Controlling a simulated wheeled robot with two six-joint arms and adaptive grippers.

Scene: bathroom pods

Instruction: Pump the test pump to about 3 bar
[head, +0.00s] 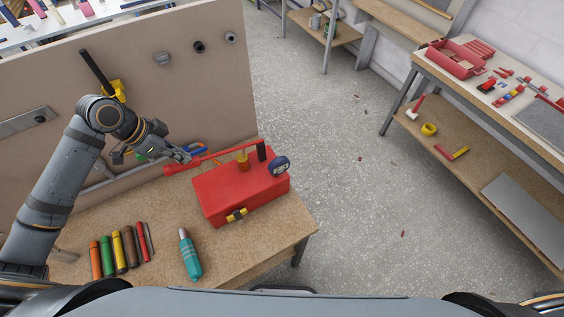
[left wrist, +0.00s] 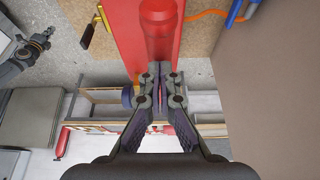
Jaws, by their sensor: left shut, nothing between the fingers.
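The test pump (head: 225,200) is a red box on the wooden bench, with a brass-coloured fitting and a black post on top. Its dark blue gauge (head: 280,166) is at the right end; I cannot read it. The red lever (head: 222,153) runs above the pump's back edge, with its thick grip (head: 176,167) at the left. My left gripper (head: 188,158) is shut and empty near the grip. In the left wrist view, the fingertips (left wrist: 160,80) are together just below the grip's red end (left wrist: 160,25). I cannot tell whether they touch it. My right gripper is not in view.
Several coloured cylinders (head: 118,250) and a teal bottle (head: 190,255) lie on the bench (head: 285,228) in front. A beige panel (head: 195,90) stands behind, with a blue and orange hose near it. A shelved bench (head: 520,195) stands right, beyond open floor.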

